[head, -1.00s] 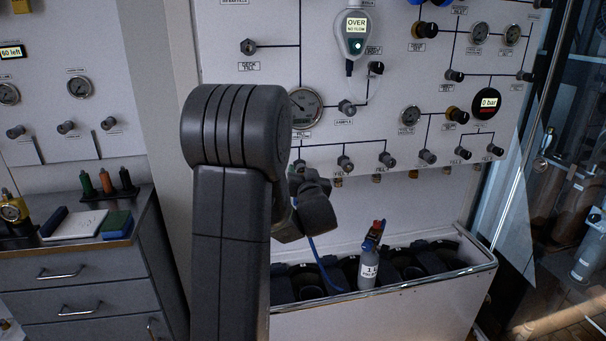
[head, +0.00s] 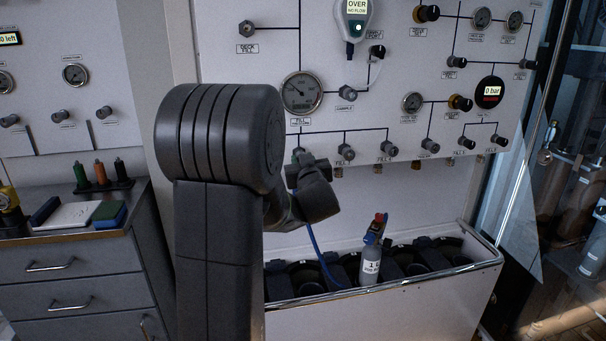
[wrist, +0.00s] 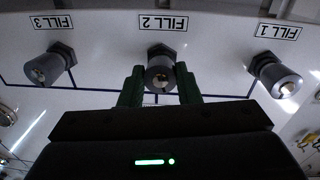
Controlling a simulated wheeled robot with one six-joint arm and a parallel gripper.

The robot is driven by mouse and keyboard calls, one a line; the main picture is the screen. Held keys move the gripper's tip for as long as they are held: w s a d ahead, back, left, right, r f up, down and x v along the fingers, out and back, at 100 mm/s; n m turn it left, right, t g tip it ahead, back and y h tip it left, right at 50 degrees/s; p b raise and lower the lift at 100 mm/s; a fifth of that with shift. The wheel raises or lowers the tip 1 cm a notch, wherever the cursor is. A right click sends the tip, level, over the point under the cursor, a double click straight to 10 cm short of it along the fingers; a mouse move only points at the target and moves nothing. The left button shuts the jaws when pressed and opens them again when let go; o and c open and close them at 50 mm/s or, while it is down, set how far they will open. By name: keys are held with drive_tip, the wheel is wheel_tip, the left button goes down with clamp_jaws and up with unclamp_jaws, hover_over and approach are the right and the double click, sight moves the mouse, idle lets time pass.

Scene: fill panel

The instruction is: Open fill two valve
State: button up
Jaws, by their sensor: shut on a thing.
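The FILL 2 valve knob (wrist: 160,74) is in the middle of the wrist view, which looks upside down. Its label (wrist: 163,24) shows just beyond it. My gripper (wrist: 160,88) has its two green fingers on either side of this knob and is shut on it. The FILL 1 knob (wrist: 277,77) is to the right in that view and the FILL 3 knob (wrist: 50,67) to the left, both clear of the fingers. In the head view my wrist (head: 312,190) is up against the lower row of valves; my arm hides the fingertips there.
A grey cylinder (head: 370,262) with a blue hose stands in the rack (head: 410,284) below the panel. A dial gauge (head: 301,92), a "0 bar" display (head: 490,92) and an "OVER NO FLOW" meter (head: 354,18) are on the panel. A drawer cabinet (head: 75,270) stands at left.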

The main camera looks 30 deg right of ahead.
drive_tip(key=shift+f+n+y+b, duration=0.1)
drive_tip(key=shift+n+y+b, duration=0.3)
drive_tip(key=shift+n+b, duration=6.6)
drive_tip(key=shift+f+n+y+b, duration=0.1)
drive_tip(key=shift+n+y+b, duration=0.3)
drive_tip(key=shift+n+b, duration=6.55)
drive_tip(key=n+p, duration=0.6)
drive_tip(key=n, duration=0.1)
drive_tip(key=shift+r, duration=0.1)
drive_tip(key=o, duration=1)
drive_tip(key=shift+d, duration=0.1)
drive_tip(key=shift+c, duration=0.2)
drive_tip(key=shift+r, duration=0.1)
